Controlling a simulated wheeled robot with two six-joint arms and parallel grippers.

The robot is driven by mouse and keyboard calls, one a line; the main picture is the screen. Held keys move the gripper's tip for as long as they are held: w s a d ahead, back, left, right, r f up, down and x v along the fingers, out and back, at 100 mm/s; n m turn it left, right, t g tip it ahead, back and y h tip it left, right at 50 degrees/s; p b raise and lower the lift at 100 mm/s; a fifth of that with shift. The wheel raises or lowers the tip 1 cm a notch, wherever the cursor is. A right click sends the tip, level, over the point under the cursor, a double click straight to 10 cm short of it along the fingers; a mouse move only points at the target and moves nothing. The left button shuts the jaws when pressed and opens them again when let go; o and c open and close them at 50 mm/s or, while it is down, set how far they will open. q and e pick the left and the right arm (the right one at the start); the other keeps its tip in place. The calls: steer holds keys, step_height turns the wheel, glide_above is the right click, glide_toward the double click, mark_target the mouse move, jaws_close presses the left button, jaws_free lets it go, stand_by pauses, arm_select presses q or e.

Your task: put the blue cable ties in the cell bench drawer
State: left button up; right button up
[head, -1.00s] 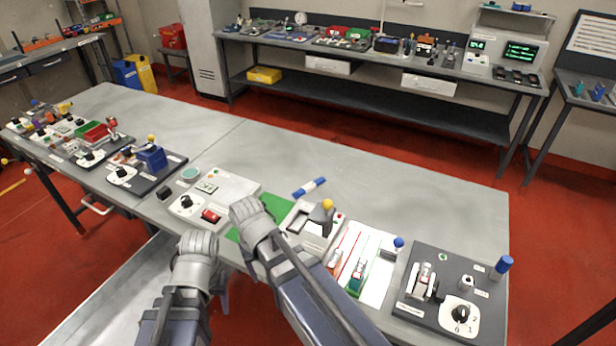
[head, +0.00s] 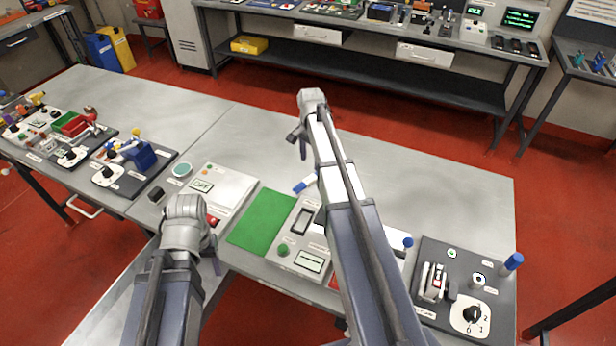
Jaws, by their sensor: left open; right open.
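A blue bundle with a white band, which looks like the blue cable ties (head: 304,184), lies on the grey bench top beyond the green mat. My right forearm hides part of it. My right gripper (head: 301,147) is open above the bench, beyond the bundle and apart from it. My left gripper (head: 216,258) is at the bench's front edge, near the white panel; its fingers are mostly hidden. I cannot tell which drawer is the cell bench's.
The green mat (head: 262,218) is bare. Control panels line the front edge, including a dark one (head: 457,292) with a dial at right and a white one (head: 219,187) at left. The bench's far half is clear. Red floor separates it from the back bench (head: 370,80).

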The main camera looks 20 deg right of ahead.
mark_target(310, 179)
steer(key=shift+s+a+f+b, duration=0.1)
steer(key=shift+f+b, duration=3.85)
steer(key=shift+f, duration=0.05)
steer(key=shift+r, duration=0.1)
jaws_close()
